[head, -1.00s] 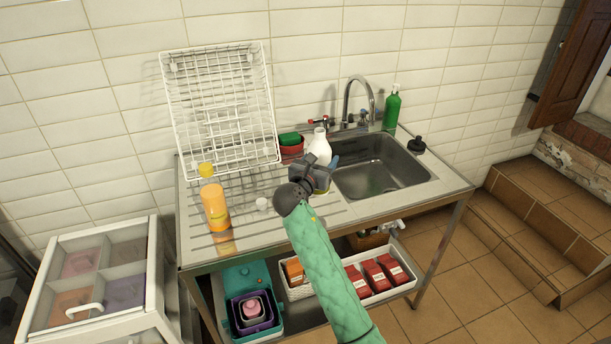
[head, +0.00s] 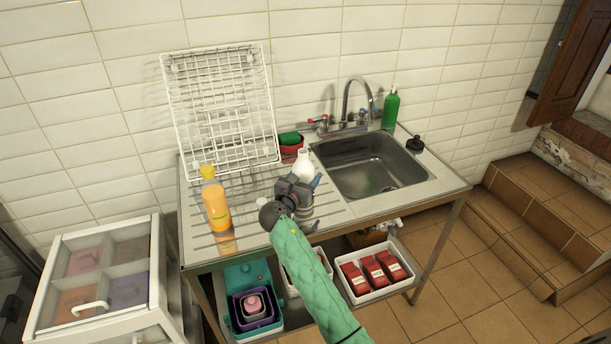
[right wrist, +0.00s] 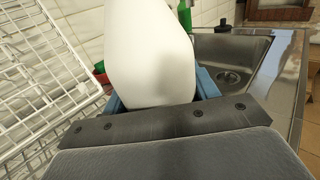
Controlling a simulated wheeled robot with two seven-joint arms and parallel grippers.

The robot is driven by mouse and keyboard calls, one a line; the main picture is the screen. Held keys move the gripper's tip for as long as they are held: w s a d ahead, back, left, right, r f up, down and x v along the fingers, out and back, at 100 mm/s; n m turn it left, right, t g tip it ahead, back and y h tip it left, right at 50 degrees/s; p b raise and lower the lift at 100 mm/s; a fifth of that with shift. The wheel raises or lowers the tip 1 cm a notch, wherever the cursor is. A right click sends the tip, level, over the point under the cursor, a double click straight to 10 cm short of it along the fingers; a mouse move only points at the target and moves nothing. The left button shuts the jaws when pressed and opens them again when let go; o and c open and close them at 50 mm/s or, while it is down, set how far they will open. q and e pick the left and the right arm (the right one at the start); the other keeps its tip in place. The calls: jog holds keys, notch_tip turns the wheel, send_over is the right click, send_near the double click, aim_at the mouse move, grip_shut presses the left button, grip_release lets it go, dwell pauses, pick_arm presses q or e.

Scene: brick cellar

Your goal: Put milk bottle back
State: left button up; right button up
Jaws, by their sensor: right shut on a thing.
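The white milk bottle (head: 304,164) is at my right gripper (head: 303,190), over the drainer side of the steel sink counter, left of the basin. In the right wrist view the bottle (right wrist: 150,55) stands large between the blue fingers, and the right gripper (right wrist: 160,92) is shut on it. The bottle looks roughly upright. The gripper hides its lower part, so I cannot tell whether its base touches the counter. My left gripper is not in view.
An orange bottle (head: 215,200) stands left on the counter (head: 335,212). A white wire rack (head: 220,105) leans on the wall. A red bowl with a green sponge (head: 290,146) sits behind the milk bottle. The basin (head: 370,168), faucet (head: 362,92) and green soap bottle (head: 391,108) are right.

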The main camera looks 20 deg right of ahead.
jog(key=shift+f, duration=0.1)
jog(key=o, duration=1.2)
jog(key=shift+c, duration=0.2)
jog(key=shift+s+a, duration=0.1)
pick_arm(q)
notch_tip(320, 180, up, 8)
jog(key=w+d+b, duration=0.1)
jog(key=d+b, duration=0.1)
jog(key=b, duration=0.1)
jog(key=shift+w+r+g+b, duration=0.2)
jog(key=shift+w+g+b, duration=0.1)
pick_arm(e)
jog(key=v, duration=1.1)
jog(key=shift+s+a, duration=0.2)
jog(key=shift+a, duration=0.05)
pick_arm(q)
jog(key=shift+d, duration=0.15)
